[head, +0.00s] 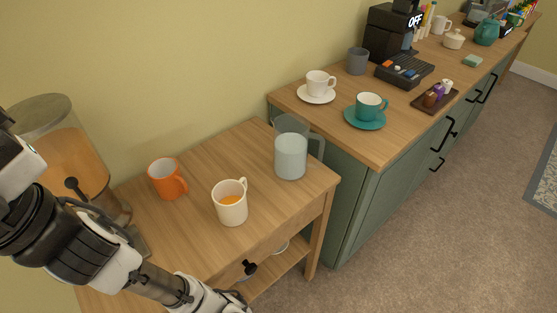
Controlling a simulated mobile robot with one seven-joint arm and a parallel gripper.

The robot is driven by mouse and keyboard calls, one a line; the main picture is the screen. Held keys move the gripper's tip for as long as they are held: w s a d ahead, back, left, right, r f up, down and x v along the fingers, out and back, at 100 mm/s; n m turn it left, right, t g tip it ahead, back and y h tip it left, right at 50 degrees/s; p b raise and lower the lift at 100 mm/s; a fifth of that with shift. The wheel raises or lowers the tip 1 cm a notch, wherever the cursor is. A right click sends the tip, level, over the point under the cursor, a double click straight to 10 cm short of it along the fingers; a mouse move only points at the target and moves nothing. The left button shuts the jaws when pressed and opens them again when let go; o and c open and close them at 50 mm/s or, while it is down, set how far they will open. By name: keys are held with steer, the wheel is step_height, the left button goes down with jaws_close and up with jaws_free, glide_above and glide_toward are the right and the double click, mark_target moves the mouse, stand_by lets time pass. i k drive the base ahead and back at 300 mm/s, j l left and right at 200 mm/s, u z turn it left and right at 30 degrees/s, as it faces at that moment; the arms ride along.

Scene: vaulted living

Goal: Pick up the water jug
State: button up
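The water jug (291,157) is a clear, straight-sided pitcher with pale liquid in it. It stands upright near the right back corner of the small wooden table (205,257), with its handle to the right, close to the green cabinet. Nothing is holding it. My arm comes in from the left and runs down to the bottom edge, in front of the table. The fingers of my gripper do not show, so its opening is hidden.
A cream mug (231,206) with orange drink and an orange mug (167,179) stand left of the jug. A drink dispenser (62,150) is at far left. The higher green cabinet (362,200) is right of the jug, with a teal cup (371,106) near its edge.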

mark_target(298, 151)
steer(key=i+l, duration=0.2)
steer(key=l, duration=0.2)
steer(key=i+l, duration=0.2)
steer(key=l, duration=0.2)
steer(key=i+l, duration=0.15)
steer(key=l, duration=0.25)
steer(key=i+l+u, duration=0.1)
steer(key=l+u, duration=0.15)
steer(key=u, duration=0.15)
steer(key=l+u, duration=0.3)
steer(key=u, duration=0.15)
steer(key=i, duration=0.05)
